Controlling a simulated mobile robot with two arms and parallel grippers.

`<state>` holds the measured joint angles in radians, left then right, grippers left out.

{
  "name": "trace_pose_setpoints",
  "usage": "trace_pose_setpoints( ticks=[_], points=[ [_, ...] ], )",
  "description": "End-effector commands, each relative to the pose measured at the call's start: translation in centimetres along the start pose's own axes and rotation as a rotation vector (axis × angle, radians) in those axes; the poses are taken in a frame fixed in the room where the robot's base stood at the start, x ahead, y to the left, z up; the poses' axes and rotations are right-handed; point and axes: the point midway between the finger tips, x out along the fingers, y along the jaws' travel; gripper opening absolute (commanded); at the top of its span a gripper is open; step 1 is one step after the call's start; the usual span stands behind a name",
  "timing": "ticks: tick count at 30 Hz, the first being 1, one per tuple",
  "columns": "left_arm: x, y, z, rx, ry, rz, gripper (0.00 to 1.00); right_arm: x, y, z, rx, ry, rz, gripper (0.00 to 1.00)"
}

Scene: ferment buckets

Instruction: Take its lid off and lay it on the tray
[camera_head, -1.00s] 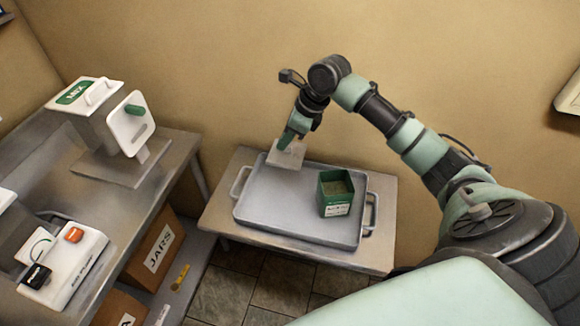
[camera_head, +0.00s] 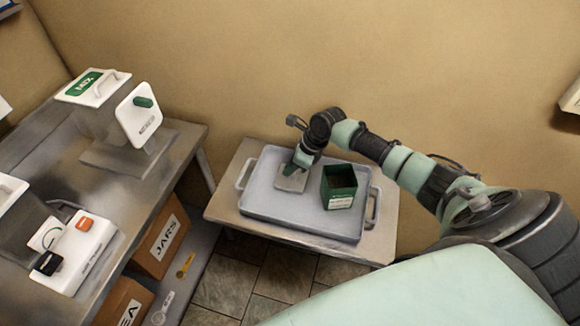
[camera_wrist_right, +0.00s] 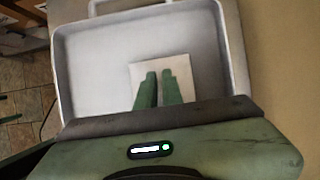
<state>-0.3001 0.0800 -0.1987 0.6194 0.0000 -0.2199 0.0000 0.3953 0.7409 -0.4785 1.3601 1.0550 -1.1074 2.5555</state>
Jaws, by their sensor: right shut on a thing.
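The open green bucket (camera_head: 340,188) stands upright on the right part of the grey tray (camera_head: 265,208), with a white label on its front and its dark inside showing. A pale square lid (camera_head: 291,183) is at the left-back part of the tray, flat, on or just above its floor; I cannot tell which. My right gripper (camera_head: 291,172) is shut on the lid from above. In the right wrist view its green fingers (camera_wrist_right: 158,76) are close together over the lid (camera_wrist_right: 187,73), hiding part of it. My left gripper is not in view.
The tray sits on a small table (camera_head: 222,209) against the wall. At left is a metal bench (camera_head: 75,168) with a white MIX machine (camera_head: 98,113) and a white device (camera_head: 78,248). Boxes (camera_head: 162,243) stand below. The tray's front left is clear.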

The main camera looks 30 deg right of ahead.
Motion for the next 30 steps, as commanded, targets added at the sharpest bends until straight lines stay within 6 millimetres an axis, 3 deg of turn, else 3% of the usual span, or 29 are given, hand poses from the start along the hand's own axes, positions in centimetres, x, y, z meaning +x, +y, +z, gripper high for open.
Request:
trace_pose_setpoints(
  ticks=[7, 9, 10, 21, 26, 30],
  points=[
    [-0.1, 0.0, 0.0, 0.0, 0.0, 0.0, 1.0, 0.2, 0.0, -0.1, 0.001, 0.0, 0.001, 0.0],
    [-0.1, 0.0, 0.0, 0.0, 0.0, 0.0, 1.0, 0.2, 0.0, -0.1, 0.0, 0.0, 0.0, 0.27],
    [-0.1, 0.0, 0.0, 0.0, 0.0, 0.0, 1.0, 0.2, 0.0, -0.1, 0.0, 0.0, 0.0, 0.29],
    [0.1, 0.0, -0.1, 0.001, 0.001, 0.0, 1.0, -0.2, -0.1, 0.0, -0.002, 0.0, -0.001, 0.29],
    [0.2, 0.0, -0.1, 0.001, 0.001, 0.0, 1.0, -2.5, -0.1, 0.0, -0.002, -0.001, -0.004, 0.29],
    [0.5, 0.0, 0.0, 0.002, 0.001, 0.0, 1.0, -5.6, -0.1, 0.0, -0.003, -0.001, -0.003, 0.29]
  ],
)
